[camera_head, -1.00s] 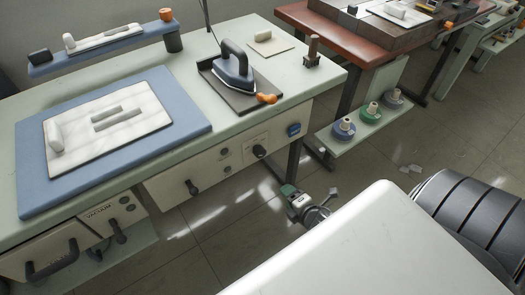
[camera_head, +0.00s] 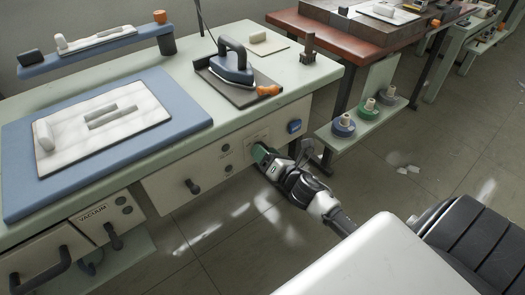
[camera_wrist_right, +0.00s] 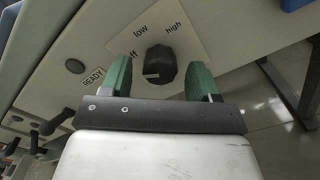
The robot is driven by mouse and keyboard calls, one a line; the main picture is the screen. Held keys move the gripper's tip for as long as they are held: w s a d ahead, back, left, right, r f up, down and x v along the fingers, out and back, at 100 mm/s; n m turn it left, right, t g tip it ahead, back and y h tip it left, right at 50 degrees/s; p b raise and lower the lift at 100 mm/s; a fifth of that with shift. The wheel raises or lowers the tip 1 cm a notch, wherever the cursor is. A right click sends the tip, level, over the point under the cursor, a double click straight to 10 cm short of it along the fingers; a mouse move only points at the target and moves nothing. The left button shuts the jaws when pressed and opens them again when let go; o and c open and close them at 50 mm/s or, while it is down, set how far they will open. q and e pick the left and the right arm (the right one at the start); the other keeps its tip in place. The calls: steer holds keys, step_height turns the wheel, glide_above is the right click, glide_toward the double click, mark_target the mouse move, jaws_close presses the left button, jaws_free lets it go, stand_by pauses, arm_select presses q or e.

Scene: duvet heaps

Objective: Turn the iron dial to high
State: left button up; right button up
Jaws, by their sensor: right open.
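The iron dial (camera_wrist_right: 160,64) is a black knob on a white label marked off, low and high on the table's front panel. In the right wrist view its pale pointer mark is on the side near "off". My right gripper (camera_wrist_right: 163,75) is open, with one green finger on each side of the dial; I cannot tell whether they touch it. In the head view my right gripper (camera_head: 262,153) is at the front panel and hides the dial. The iron (camera_head: 233,64) stands on its dark rest on the table above. My left gripper is not in view.
A READY lamp (camera_wrist_right: 75,66) is left of the dial in the wrist view. A blue switch (camera_head: 294,126) is right of my gripper on the panel. Another black knob (camera_head: 192,187) is to the left. Open floor lies below the panel.

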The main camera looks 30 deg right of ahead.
steer(key=shift+w+a, duration=0.1)
steer(key=shift+w, duration=0.65)
steer(key=c, duration=0.9)
